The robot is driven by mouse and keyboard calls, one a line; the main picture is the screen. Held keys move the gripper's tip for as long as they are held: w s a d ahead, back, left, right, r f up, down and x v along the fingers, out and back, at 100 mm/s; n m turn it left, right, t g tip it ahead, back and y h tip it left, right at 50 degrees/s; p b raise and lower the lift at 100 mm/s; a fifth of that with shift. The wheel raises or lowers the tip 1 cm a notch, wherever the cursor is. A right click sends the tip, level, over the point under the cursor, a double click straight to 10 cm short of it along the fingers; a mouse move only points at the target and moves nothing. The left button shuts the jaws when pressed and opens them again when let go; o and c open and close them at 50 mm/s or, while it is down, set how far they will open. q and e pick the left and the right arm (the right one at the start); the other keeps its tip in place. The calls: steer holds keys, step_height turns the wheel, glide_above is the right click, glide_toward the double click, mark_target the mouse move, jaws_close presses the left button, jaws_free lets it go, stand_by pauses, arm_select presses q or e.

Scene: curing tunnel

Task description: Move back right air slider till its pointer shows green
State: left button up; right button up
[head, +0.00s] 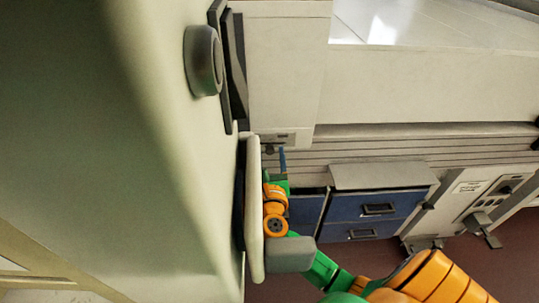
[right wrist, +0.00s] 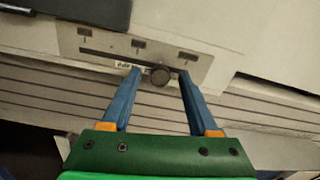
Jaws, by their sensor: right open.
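The air slider's dark round knob (right wrist: 160,75) stands at the lower edge of a pale metal plate (right wrist: 110,43) in the right wrist view. The plate has a dark slot and several small dark marks; no green shows on it, and I cannot make out the pointer. My right gripper (right wrist: 160,71) is open, its blue fingers on either side of the knob with visible gaps. In the head view the plate (head: 279,137) is small, and my right gripper (head: 282,150) is just below it, partly hidden by the pale panel. My left gripper is out of view.
A large pale panel with a grey round knob (head: 204,61) fills the left of the head view, close to my right arm. Blue drawers (head: 377,209) and a grey control unit (head: 488,203) stand to the right. Ribbed pale cladding (right wrist: 50,85) runs below the slider plate.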

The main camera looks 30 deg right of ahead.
jaws_close()
stand_by(1.3)
